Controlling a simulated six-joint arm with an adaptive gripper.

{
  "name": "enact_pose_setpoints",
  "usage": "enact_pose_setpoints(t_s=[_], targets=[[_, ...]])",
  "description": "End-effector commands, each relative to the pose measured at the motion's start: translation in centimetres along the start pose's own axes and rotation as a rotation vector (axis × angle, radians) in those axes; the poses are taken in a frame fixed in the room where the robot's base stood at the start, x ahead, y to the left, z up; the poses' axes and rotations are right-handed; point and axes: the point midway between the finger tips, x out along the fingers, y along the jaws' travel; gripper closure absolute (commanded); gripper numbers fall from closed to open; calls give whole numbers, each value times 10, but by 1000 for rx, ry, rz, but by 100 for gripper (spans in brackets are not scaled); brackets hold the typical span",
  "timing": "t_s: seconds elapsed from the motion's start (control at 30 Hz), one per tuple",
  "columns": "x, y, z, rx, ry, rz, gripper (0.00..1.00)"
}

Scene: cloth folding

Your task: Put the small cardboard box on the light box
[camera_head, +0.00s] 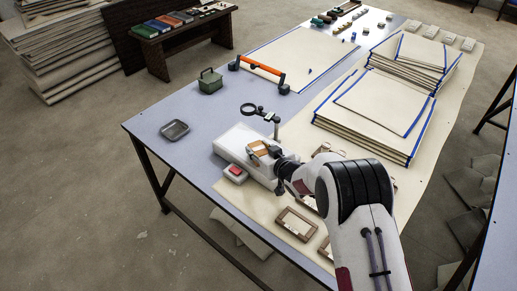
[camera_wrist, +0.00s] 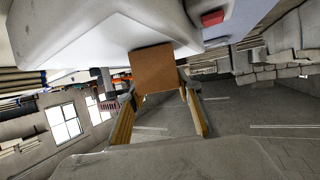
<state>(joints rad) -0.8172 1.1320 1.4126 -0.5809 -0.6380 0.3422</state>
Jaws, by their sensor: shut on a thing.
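The small cardboard box (camera_wrist: 153,68) is brown and sits between the fingertips of my gripper (camera_wrist: 160,92) in the wrist view. In the head view my gripper (camera_head: 266,151) is at the top of the light box, with the small brown box (camera_head: 257,147) partly hidden by its fingers. The light box (camera_head: 233,140) is a white block on the table; its pale body also fills the upper left of the wrist view (camera_wrist: 95,42). The cardboard box overlaps the light box in both views. I cannot tell whether they touch.
A small unit with a red top (camera_head: 235,171) is beside the light box. A magnifier (camera_head: 250,110) stands just behind it. Wooden frames (camera_head: 297,222) lie in front; stacked boards (camera_head: 375,110) stand right.

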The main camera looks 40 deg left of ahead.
Motion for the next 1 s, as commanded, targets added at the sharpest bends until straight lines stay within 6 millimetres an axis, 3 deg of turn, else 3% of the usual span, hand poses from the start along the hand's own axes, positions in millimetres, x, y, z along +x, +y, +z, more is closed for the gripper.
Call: enact_pose_setpoints(t_s=[0.33,0.37,0.4,1.0], targets=[[1,0,2,0,2,0,93],[1,0,2,0,0,0,58],[1,0,2,0,0,0,49],[-4,0,-1,0,0,0,49]])
